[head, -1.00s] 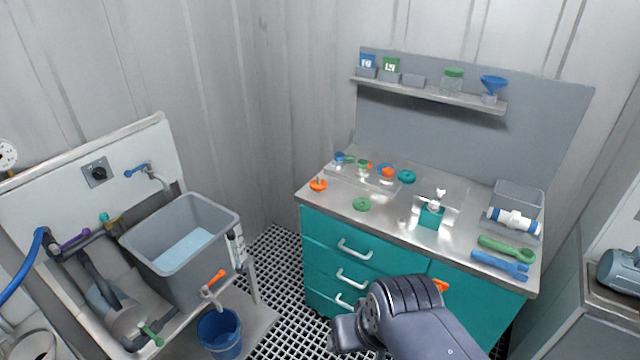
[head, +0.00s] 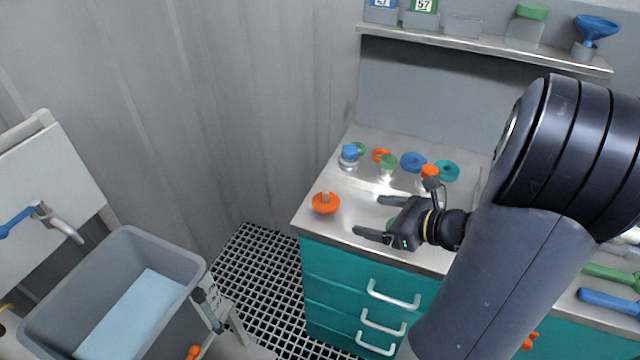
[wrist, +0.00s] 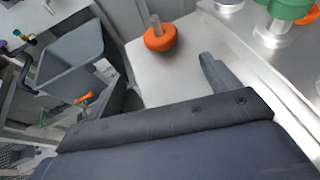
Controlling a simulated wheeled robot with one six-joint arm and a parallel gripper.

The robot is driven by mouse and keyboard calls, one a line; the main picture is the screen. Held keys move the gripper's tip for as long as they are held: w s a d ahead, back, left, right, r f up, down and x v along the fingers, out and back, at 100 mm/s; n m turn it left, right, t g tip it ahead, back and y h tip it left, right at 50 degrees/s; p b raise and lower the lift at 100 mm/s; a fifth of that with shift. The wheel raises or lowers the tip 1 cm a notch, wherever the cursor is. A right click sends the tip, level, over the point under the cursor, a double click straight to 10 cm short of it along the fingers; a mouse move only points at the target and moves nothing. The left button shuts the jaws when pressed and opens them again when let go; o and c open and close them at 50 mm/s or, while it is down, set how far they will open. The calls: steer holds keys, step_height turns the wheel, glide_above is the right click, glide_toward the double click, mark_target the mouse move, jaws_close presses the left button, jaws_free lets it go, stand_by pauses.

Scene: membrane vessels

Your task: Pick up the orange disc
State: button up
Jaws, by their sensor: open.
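An orange disc (head: 325,205) with a short grey stem rising from its middle sits near the left front corner of the metal worktop. In the wrist view the orange disc (wrist: 161,42) is at the top, clear of my gripper. My gripper (head: 368,216) is open and empty above the worktop, to the right of the disc, with its fingers pointing left toward it. A gap remains between the fingertips and the disc.
Behind stand a blue-capped vessel (head: 349,154), a green-topped vessel (head: 388,164), another orange piece (head: 381,155), a blue disc (head: 413,161) and a teal ring (head: 447,171). A grey sink (head: 180,262) lies left, beyond a grated floor gap. My arm hides much of the right worktop.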

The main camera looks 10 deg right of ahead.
mark_target(332, 203)
steer(key=shift+w+f, duration=0.2)
steer(key=shift+w, duration=0.2)
steer(key=x, duration=0.5)
steer(key=shift+r, duration=0.15)
steer(key=shift+r+x, duration=0.15)
steer(key=shift+x, duration=1.15)
steer(key=shift+r+x, duration=0.15)
steer(key=shift+x, duration=1.15)
steer(key=shift+a, duration=0.2)
steer(key=c, duration=1.1)
